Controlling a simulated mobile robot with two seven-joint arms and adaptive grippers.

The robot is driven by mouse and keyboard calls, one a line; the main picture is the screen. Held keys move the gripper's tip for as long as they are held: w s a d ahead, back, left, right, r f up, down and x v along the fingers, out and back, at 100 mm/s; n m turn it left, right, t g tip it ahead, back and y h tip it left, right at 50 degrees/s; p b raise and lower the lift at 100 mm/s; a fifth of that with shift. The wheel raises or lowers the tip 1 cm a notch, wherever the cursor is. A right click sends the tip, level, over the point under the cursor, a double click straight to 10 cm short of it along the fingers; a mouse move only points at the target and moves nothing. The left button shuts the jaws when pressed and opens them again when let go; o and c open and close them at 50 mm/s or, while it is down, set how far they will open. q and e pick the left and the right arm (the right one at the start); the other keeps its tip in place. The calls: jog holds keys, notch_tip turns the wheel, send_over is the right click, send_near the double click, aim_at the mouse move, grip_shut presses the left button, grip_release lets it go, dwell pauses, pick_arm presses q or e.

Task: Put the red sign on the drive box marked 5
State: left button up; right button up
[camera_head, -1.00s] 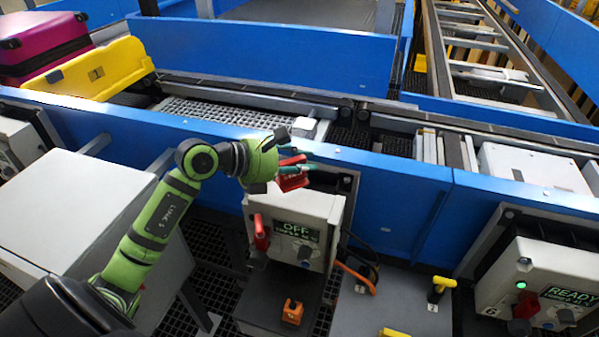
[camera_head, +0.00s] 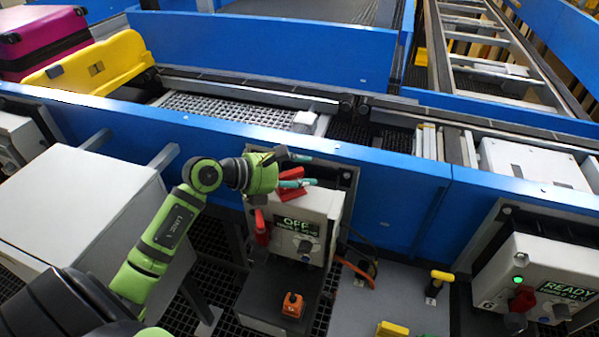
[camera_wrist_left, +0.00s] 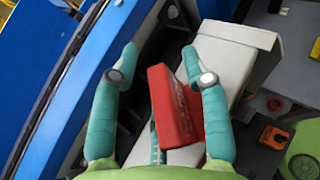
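The red sign (camera_head: 288,192) stands like a small tent on top of the grey drive box (camera_head: 318,203) in the middle. That box has a dark screen reading OFF and a red switch handle (camera_head: 261,228); I cannot read its number. My left gripper (camera_head: 297,171) is over the box top with its teal fingers spread around the sign. In the left wrist view the red sign (camera_wrist_left: 174,105) is between the fingers, with a clear gap to the left finger. It is close to the right finger; I cannot tell whether they touch. My right gripper is out of view.
Another drive box (camera_head: 535,270), marked 6 with a READY screen, is at the right. An orange piece (camera_head: 293,305) sits on the dark step below the middle box. A yellow-handled item (camera_head: 439,283) stands on the grey plate. The blue conveyor wall (camera_head: 390,190) runs behind.

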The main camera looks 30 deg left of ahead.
pick_arm(q)
jog(key=shift+r, duration=0.1)
jog(key=shift+r+p, duration=0.25)
jog(key=shift+p, duration=0.1)
jog(key=b+v, duration=0.4)
jog(key=v, duration=0.8)
dwell(0.9)
